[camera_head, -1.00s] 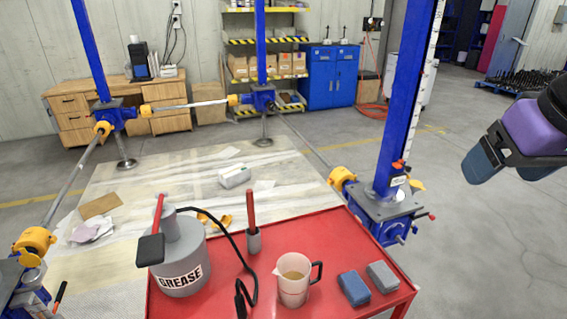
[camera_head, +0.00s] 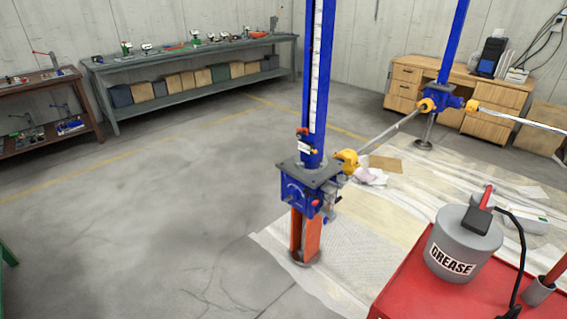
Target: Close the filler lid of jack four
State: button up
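A screw jack (camera_head: 300,195) with a blue gearbox stands near the middle of the view. A tall blue column with a white scale strip rises from its dark top plate, and an orange pedestal carries it. Small red parts and a white label sit at the column's foot. A red knob shows on the gearbox's right side. A second blue jack (camera_head: 440,97) stands farther back at the right, by the wooden desk. I cannot read a number on either jack, nor make out a filler lid or its state. My gripper is out of view.
A red cart (camera_head: 420,290) with a grease pail (camera_head: 463,245) stands at the lower right. A drive shaft (camera_head: 393,131) with yellow couplings links the two jacks. Pale sheeting covers the floor right of the near jack. A green workbench (camera_head: 190,55) lines the back wall. The left floor is clear.

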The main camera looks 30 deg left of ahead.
aim_at(348, 168)
jog(key=u, duration=1.55)
jog(key=i+u, duration=0.35)
jog(key=i, duration=0.9)
jog(key=i+j+z, duration=0.1)
jog(key=i, duration=1.75)
jog(key=i+z, duration=0.1)
jog(key=z, duration=0.35)
jog(key=i+z, duration=0.1)
jog(key=z, duration=0.75)
jog(key=i+j+z, duration=0.1)
jog(key=z, duration=0.35)
jog(key=j+z, duration=0.2)
jog(key=z, duration=0.25)
jog(key=i+j, duration=0.3)
